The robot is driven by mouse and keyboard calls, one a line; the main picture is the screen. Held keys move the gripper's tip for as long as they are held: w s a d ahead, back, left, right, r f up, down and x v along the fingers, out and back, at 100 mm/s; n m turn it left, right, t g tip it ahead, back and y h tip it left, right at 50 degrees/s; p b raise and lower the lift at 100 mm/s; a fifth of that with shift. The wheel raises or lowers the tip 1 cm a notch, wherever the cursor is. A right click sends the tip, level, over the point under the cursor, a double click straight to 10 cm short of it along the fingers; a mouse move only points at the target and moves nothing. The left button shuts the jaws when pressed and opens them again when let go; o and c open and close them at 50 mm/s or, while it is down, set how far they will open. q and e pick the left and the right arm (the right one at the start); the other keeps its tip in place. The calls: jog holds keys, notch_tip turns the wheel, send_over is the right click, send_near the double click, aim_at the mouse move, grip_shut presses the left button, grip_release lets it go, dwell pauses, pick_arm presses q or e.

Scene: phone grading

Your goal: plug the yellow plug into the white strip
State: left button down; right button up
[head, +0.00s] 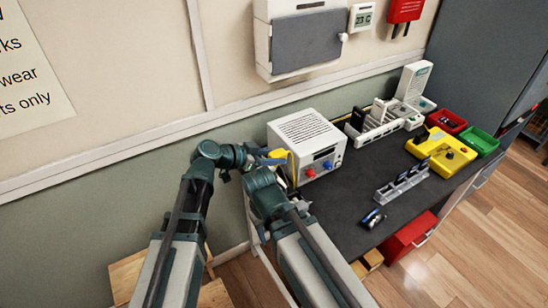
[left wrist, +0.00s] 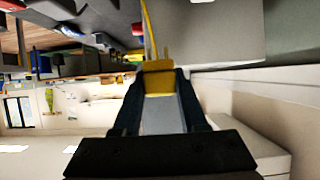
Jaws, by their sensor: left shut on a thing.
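My left gripper (head: 267,156) is shut on the yellow plug (head: 279,155), held in the air at the left side of the white box with knobs. In the left wrist view the yellow plug (left wrist: 157,79) sits between the two fingers, its prongs pointing away from the gripper. A thin yellow cord (left wrist: 148,30) rises from beside it. My right arm reaches up close to the left one, but I cannot make out its fingers.
The white box (head: 306,145) with red and blue knobs stands at the left end of the dark table (head: 350,185).

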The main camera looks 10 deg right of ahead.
aim_at(282, 182)
pick_arm(q)
jog(key=shift+f, duration=0.15)
notch_tip(282, 182, down, 8)
jog(key=b, duration=0.8)
jog(key=shift+f+b, duration=1.5)
jog(key=shift+b, duration=0.1)
dwell(1.3)
jog(key=shift+s+a, duration=0.1)
jog(key=shift+c, duration=1.8)
grip_release()
